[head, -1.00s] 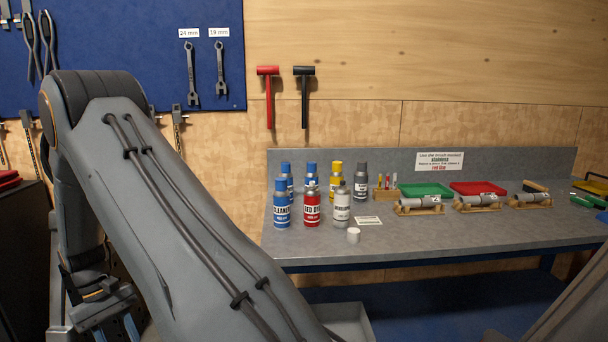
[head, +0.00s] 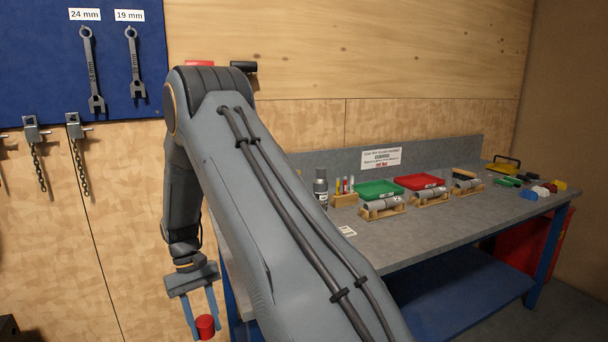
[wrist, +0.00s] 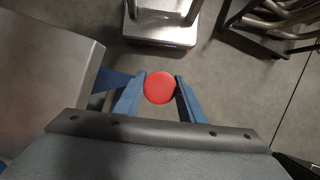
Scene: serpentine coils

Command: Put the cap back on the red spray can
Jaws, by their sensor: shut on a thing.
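My gripper (head: 204,326) is shut on a red cap (head: 206,327), held between its blue fingers at the left of the bench in the head view. The wrist view shows the round red cap (wrist: 159,87) between the two fingertips, with floor below it. The red spray can is not visible now; my arm covers the part of the bench where it stood in the earlier frame. The cap is apart from any can in view.
The grey workbench (head: 440,215) holds a dark grey spray can (head: 321,188), a green tray (head: 378,189), a red tray (head: 419,181) and several cylinders on wooden stands. Wrenches (head: 92,70) hang on the blue board. My arm blocks the bench's left part.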

